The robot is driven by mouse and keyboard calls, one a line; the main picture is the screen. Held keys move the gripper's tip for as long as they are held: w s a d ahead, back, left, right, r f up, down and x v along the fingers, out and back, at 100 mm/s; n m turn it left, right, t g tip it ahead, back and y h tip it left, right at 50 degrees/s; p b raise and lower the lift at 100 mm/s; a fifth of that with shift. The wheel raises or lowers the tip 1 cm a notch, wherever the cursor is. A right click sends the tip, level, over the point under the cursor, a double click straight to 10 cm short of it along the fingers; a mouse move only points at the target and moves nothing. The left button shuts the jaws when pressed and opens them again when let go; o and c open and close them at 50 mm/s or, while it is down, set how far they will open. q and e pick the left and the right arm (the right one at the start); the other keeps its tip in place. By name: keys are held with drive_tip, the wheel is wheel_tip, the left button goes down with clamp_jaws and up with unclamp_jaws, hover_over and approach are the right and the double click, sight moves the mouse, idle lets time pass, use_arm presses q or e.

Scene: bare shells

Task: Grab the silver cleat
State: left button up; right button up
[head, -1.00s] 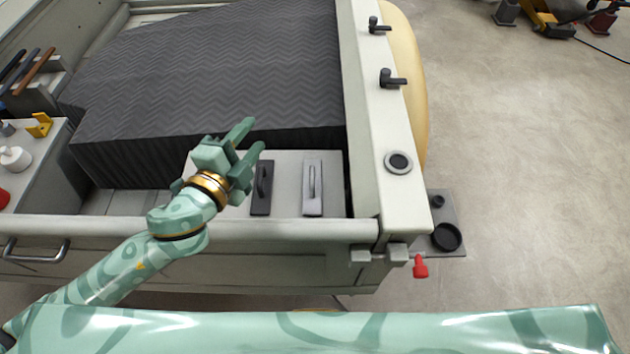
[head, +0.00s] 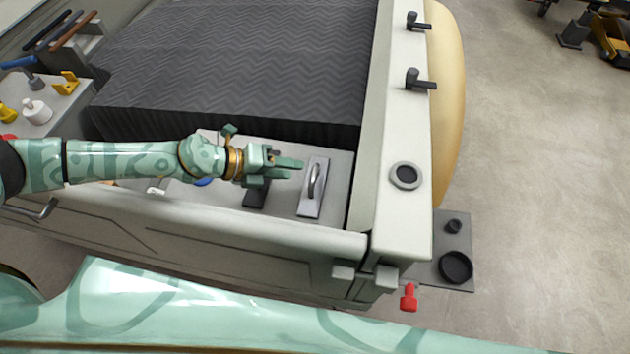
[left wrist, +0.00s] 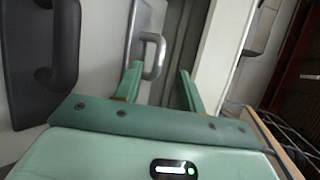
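The silver cleat (head: 309,207), a bright plate with a raised loop handle, lies on the grey panel of the truck bed in the head view. My left gripper (head: 292,170) is just left of it, above the panel, its fingers pointing right towards the handle. In the left wrist view the two fingers of my left gripper (left wrist: 161,70) are apart. The handle of the silver cleat (left wrist: 160,52) shows just beyond and between their tips; I cannot tell whether they touch it. My right gripper is not in view.
A black cleat (head: 256,196) lies left of the silver one, partly hidden under my left gripper; it also shows in the left wrist view (left wrist: 66,50). A dark ridged cover (head: 240,60) rises behind the panel. The pale side rail (head: 402,130) bounds the right.

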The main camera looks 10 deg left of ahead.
sight(308, 173)
use_arm(q)
drive_tip(key=x, duration=0.6)
drive_tip(key=shift+f+b, duration=0.15)
drive_tip(key=shift+b, duration=0.25)
drive_tip(key=shift+s, duration=0.1)
clamp_jaws()
